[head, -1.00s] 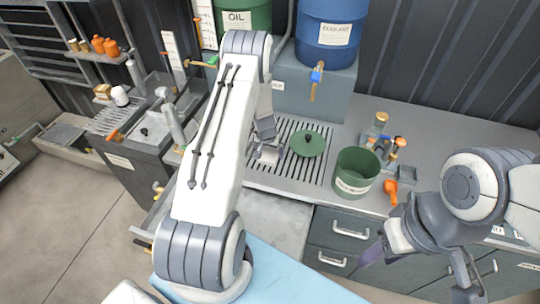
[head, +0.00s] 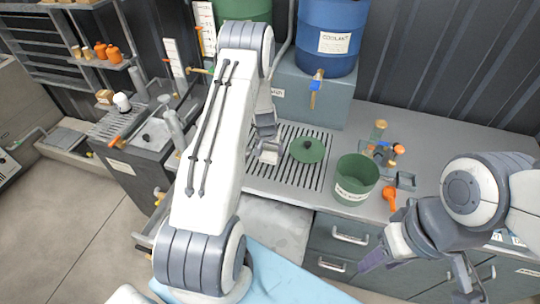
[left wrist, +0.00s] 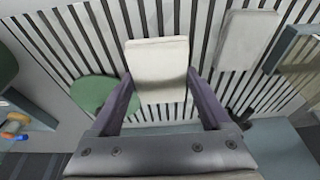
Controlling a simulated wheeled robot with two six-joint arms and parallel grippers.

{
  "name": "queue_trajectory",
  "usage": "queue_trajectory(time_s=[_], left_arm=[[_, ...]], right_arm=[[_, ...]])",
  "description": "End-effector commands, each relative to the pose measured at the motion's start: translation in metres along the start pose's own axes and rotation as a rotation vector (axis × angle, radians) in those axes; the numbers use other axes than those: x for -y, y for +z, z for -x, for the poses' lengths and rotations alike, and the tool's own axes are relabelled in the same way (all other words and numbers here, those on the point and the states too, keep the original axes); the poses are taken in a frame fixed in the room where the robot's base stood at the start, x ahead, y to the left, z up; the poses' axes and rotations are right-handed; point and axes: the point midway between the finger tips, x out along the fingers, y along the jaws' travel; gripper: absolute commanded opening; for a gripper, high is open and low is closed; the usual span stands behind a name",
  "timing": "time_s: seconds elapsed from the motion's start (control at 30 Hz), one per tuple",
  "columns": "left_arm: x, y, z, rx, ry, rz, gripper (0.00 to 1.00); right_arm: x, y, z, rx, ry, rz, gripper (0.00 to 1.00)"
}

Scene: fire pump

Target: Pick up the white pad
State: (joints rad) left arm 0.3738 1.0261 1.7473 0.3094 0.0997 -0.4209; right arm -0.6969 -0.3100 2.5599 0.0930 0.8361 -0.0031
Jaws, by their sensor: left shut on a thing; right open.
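The white pad (left wrist: 157,62) sits between the two fingers of my left gripper (head: 267,145), which is shut on it over the slotted drain grate (head: 310,180). In the left wrist view the pad looks flat and rectangular, with slots behind it. I cannot tell whether it touches the grate. In the head view the pad is a small pale patch (head: 271,157), partly hidden by the gripper. My right gripper (head: 420,277) is open and empty in front of the drawers at the lower right.
A second pale pad (left wrist: 247,38) lies on the grate. A green lid (head: 307,150) lies right of my left gripper, beside a green bucket (head: 357,178). An orange-handled item (head: 389,196) and brass fittings (head: 381,130) are further right. A blue coolant drum (head: 330,38) stands behind.

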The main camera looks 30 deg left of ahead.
Motion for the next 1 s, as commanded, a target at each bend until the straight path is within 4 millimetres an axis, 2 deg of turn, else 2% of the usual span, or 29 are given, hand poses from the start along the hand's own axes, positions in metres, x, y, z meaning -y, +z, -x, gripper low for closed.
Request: queue_trajectory(time_s=[0.03, 0.2, 0.37, 0.43, 0.6, 0.8, 1.0], left_arm=[[-0.016, 0.003, 0.008, 0.003, 0.003, -0.012, 0.2], [-0.048, 0.009, 0.032, 0.003, 0.004, -0.013, 0.2], [-0.065, 0.013, 0.041, 0.003, 0.002, -0.011, 0.2], [-0.077, 0.015, 0.044, 0.0, 0.004, -0.012, 0.2], [-0.098, 0.018, 0.061, 0.0, 0.004, -0.008, 0.2], [-0.107, 0.021, 0.071, 0.003, 0.003, -0.005, 0.2], [-0.108, 0.021, 0.073, 0.005, 0.002, -0.003, 0.2]], right_arm=[[0.0, 0.0, 0.002, 0.0, 0.0, 0.0, 0.47], [0.001, -0.001, 0.012, 0.0, 0.0, 0.002, 0.47], [0.0, 0.0, 0.006, 0.0, 0.0, 0.001, 0.47], [-0.001, 0.0, -0.009, 0.0, 0.0, 0.0, 0.47], [-0.002, 0.001, -0.022, 0.001, 0.0, -0.003, 0.47], [-0.002, 0.002, -0.026, 0.0, 0.0, -0.005, 0.47], [-0.002, 0.001, -0.026, 0.0, 0.0, -0.005, 0.47]])
